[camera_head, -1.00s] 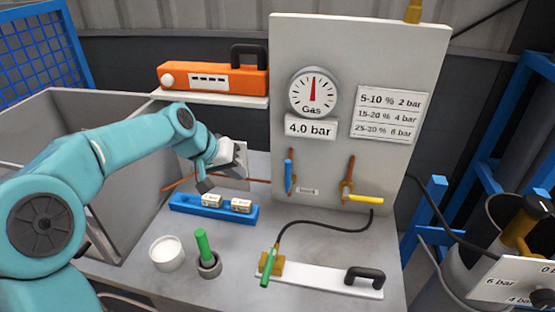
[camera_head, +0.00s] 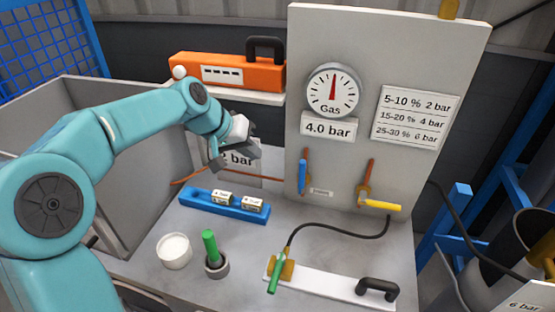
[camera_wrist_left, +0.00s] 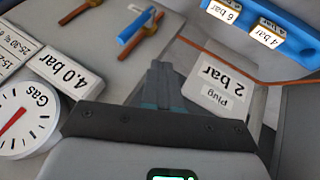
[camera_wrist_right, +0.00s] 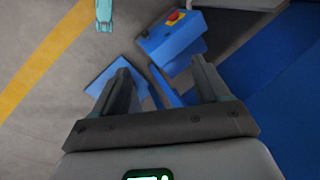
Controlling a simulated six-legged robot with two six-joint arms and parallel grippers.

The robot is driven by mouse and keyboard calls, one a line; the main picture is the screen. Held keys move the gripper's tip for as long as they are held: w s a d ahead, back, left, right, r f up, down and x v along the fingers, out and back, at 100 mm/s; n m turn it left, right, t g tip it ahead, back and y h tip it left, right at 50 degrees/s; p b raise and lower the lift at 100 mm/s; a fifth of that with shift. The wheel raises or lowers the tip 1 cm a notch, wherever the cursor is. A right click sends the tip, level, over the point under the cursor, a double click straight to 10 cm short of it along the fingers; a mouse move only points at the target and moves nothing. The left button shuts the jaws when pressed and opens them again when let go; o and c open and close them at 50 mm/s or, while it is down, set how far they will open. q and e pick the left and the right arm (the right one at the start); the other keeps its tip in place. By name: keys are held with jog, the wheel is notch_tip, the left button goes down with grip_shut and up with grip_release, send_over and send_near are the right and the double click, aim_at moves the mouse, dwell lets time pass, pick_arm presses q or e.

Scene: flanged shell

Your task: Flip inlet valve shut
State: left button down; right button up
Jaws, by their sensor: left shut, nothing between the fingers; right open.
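The upright grey panel (camera_head: 440,60) carries two valves on copper pipes. The left one has a blue handle (camera_head: 302,177) that stands upright. The right one has a yellow handle (camera_head: 380,205) that lies level. A small label (camera_head: 321,192) between them is too small to read. A third handle, green (camera_head: 275,274), is on the white plate at the front. My left gripper (camera_head: 232,160) is shut and empty, left of the panel in front of a "2 bar" plug sign. In the left wrist view the blue handle (camera_wrist_left: 134,27) is beyond its fingertips, apart from them. My right gripper (camera_wrist_right: 162,80) is open and empty.
A gas gauge (camera_head: 333,88) above a 4.0 bar sign is on the panel. An orange case (camera_head: 228,73) sits on a shelf. A blue tray (camera_head: 200,202), white cup (camera_head: 174,251) and green-handled piece (camera_head: 210,246) stand on the table. A black hose crosses to the white plate (camera_head: 335,285).

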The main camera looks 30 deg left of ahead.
aim_at(302, 175)
pick_arm(q)
jog(key=w+d+f+p, duration=0.2)
jog(key=w+d+f, duration=0.4)
jog(key=w+f, duration=0.1)
jog(key=shift+f+p, duration=0.35)
jog(key=shift+p, duration=0.05)
pick_arm(e)
notch_tip(302, 175, up, 3)
jog(key=shift+s+f, duration=0.1)
pick_arm(q)
jog(key=shift+d, duration=0.1)
jog(key=shift+r, duration=0.1)
pick_arm(e)
jog(key=shift+d, duration=0.1)
